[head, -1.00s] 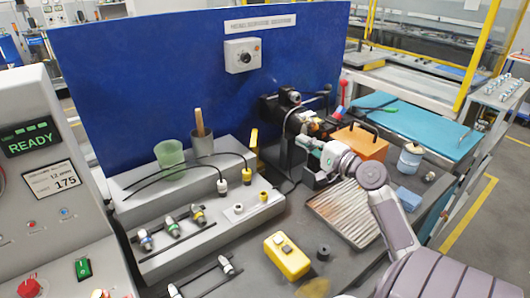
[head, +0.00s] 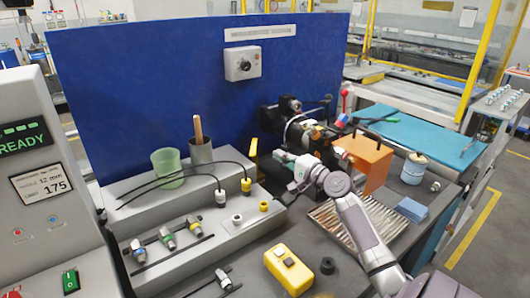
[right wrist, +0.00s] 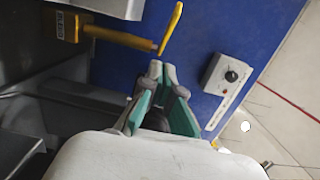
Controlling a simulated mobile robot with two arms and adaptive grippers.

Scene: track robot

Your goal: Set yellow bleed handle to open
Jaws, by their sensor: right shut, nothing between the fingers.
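The yellow bleed handle (head: 253,147) stands upright near the blue panel, behind the grey step. In the right wrist view the handle (right wrist: 171,28) is a thin yellow lever at the end of a yellow stem, with a yellow body labelled BLEED (right wrist: 68,24) at the upper left. My right gripper (head: 279,156) is just right of the handle in the head view. In the right wrist view the gripper (right wrist: 163,69) has its fingertips together and empty, a little short of the lever's lower end. I see no contact. My left gripper is not in view.
The blue panel (head: 150,90) closes off the back.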

